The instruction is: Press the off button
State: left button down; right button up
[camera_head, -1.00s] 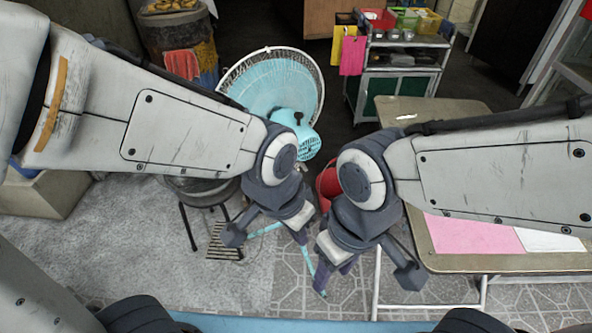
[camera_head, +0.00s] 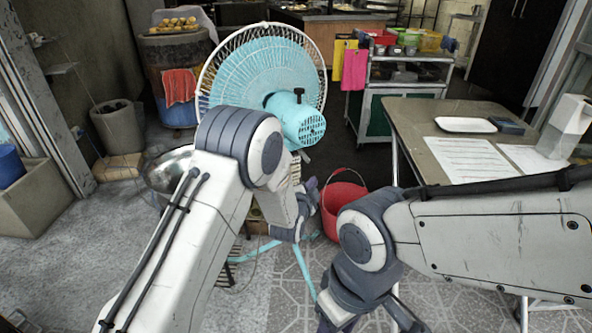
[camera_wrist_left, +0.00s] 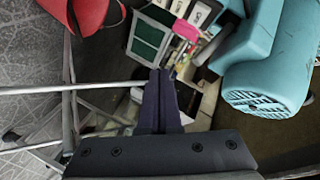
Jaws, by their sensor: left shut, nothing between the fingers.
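A teal and white standing fan (camera_head: 265,70) faces away from me at the upper centre of the head view. Its teal motor housing (camera_head: 300,120) shows its vented back, and the wrist view shows it close on the right (camera_wrist_left: 270,70). I cannot make out an off button. My left gripper (camera_head: 310,190) is below the fan's motor housing, partly behind my forearm. In the wrist view its dark fingers (camera_wrist_left: 160,75) are together and empty, left of the housing and apart from it in the picture. My right gripper (camera_head: 330,322) is low at the bottom centre, its fingers mostly hidden.
A red bucket (camera_head: 343,205) stands on the floor between my arms. A table (camera_head: 405,125) with papers and a white tray (camera_head: 466,124) is at the right. A cart (camera_head: 405,75) stands behind. A metal bowl (camera_head: 168,172) is left of my left arm. Open floor lies at the lower left.

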pick_arm(q)
jog(key=shift+w+r, duration=0.1)
send_near(300, 161)
jog(key=w+d+f, duration=0.2)
jog(key=w+d, duration=0.1)
jog(key=shift+w+a+r+b, duration=0.3)
jog(key=shift+w+a+b, duration=0.1)
jog(key=shift+w, duration=0.3)
dwell(1.8)
jog(key=shift+w+a, duration=0.25)
jog(key=shift+w, duration=0.1)
jog(key=shift+w+a+b, duration=0.15)
jog(key=shift+w+b, duration=0.2)
dwell(0.6)
jog(key=shift+s, duration=0.1)
jog(key=shift+s+d, duration=0.4)
jog(key=shift+s, duration=0.25)
